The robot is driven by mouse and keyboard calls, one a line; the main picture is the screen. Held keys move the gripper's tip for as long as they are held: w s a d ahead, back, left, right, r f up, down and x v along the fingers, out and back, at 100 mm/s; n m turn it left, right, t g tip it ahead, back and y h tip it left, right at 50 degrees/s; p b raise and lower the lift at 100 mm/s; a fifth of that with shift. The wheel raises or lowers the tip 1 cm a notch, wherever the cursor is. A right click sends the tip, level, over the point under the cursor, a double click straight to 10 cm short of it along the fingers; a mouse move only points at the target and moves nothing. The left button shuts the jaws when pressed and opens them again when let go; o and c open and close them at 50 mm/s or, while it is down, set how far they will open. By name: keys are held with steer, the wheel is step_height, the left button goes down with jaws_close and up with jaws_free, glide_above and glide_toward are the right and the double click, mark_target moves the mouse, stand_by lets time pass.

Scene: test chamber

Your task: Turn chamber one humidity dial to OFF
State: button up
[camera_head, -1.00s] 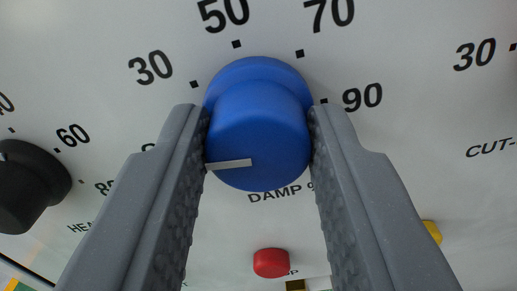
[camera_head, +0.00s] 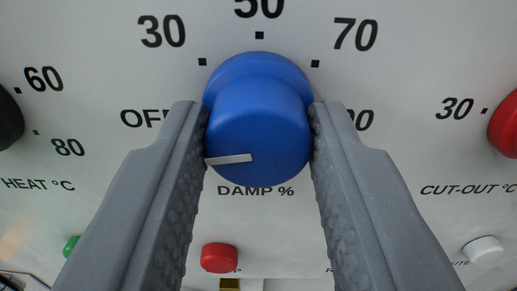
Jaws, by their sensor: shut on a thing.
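The blue dial (camera_head: 258,125) labelled DAMP % (camera_head: 256,191) sits in the middle of the view on a pale panel. Its white pointer line (camera_head: 229,159) points left and slightly down. The OFF label (camera_head: 143,118) is to the upper left of the line's end, partly hidden by my left finger. My gripper (camera_head: 258,140) is shut on the dial, one grey finger on each side. The 90 label is partly covered by my right finger. Any tick marks beside OFF and 90 are hidden.
A black knob (camera_head: 8,118) for HEAT °C is at the left edge, and a red knob (camera_head: 505,125) by CUT-OUT °C at the right edge. Below are a red button (camera_head: 219,257), a green button (camera_head: 71,245) and a white button (camera_head: 483,249).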

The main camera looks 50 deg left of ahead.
steer(key=shift+w+a+f, duration=0.1)
steer(key=shift+a+f, duration=0.05)
steer(key=shift+f, duration=0.15)
steer(key=o, duration=1)
steer(key=shift+w, duration=0.15)
steer(key=shift+r, duration=0.15)
steer(key=shift+s+d, duration=0.3)
steer(key=shift+d, duration=0.05)
steer(key=v, duration=1.3)
